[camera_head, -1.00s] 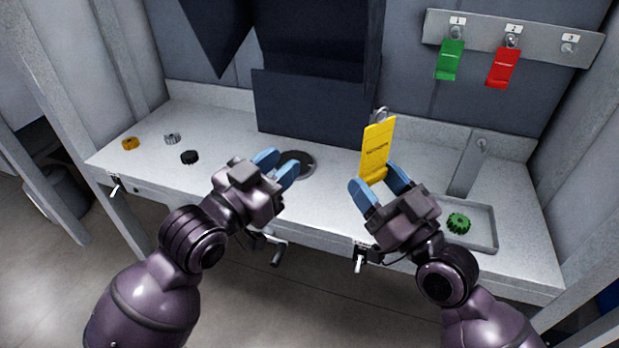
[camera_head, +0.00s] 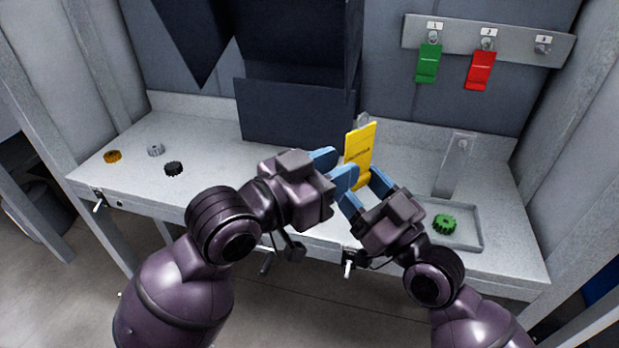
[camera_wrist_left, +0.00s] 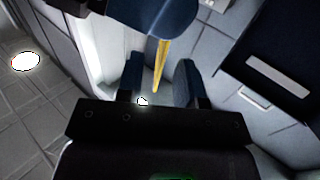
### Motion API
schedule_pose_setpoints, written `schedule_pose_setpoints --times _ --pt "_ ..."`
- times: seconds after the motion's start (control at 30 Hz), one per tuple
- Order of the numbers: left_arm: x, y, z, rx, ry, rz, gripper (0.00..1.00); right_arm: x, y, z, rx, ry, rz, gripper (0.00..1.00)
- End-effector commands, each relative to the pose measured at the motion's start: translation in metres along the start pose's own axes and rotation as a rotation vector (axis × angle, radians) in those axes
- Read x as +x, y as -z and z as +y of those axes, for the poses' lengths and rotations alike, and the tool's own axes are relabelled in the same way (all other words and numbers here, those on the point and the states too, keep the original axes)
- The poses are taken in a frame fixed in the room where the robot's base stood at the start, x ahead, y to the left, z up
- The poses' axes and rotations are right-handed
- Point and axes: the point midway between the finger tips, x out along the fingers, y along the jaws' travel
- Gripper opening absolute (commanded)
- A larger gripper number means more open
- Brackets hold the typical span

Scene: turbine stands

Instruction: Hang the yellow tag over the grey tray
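The yellow tag (camera_head: 359,150) stands upright above the counter, with a metal loop at its top. My right gripper (camera_head: 365,192) has its blue fingers on either side of the tag's lower end and holds it up. My left gripper (camera_head: 334,168) is open, with its fingertips close to the tag's left side. In the left wrist view the tag (camera_wrist_left: 161,66) shows edge-on ahead, between the spread left fingers (camera_wrist_left: 158,82). I cannot tell whether they touch it. The grey tray (camera_head: 468,232) lies on the counter at the right with a green gear (camera_head: 445,224) in it.
A wall rail (camera_head: 510,42) carries a green tag (camera_head: 429,63) on hook 1 and a red tag (camera_head: 480,71) on hook 2. Hook 3 (camera_head: 543,42) is bare. An orange gear (camera_head: 112,156), a grey one and a black one (camera_head: 173,169) lie at the left.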

Motion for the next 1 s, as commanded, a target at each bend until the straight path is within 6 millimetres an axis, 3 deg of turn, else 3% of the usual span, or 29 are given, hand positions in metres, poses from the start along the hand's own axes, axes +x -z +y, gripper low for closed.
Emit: schedule_pose_setpoints --times 0.33,0.77,1.0 --pt "0.044 0.0 0.0 0.0 0.0 0.0 0.34 0.0 0.0 0.0 0.0 0.0 0.0 0.16" --pt "0.052 0.0 0.0 0.001 0.001 0.0 0.34 0.0 0.0 0.0 0.0 0.0 0.0 0.16" --pt "0.052 0.0 0.0 0.0 0.001 0.0 0.0 0.0 0.0 0.0 0.0 0.0 0.0 0.16"
